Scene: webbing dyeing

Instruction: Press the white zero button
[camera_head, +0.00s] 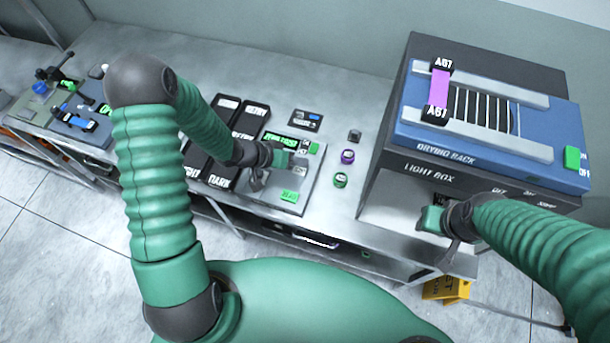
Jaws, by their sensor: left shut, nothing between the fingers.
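A grey bench device (286,196) with a green-lit display (284,140) and green labels sits on the table in the middle of the view; it looks like a scale. My left gripper (283,159) is over the upper middle of this device, shut and empty, with its green fingertips low by the panel. I cannot make out the white zero button; it is too small or hidden by the gripper. I cannot tell whether the fingertips touch the panel.
Black labelled trays (226,115) lie left of the device. A purple-ringed (347,157) and a green-ringed (340,180) small item stand to its right. A blue drying rack (480,150) tops the light box. A yellow floor sign (447,290) stands below.

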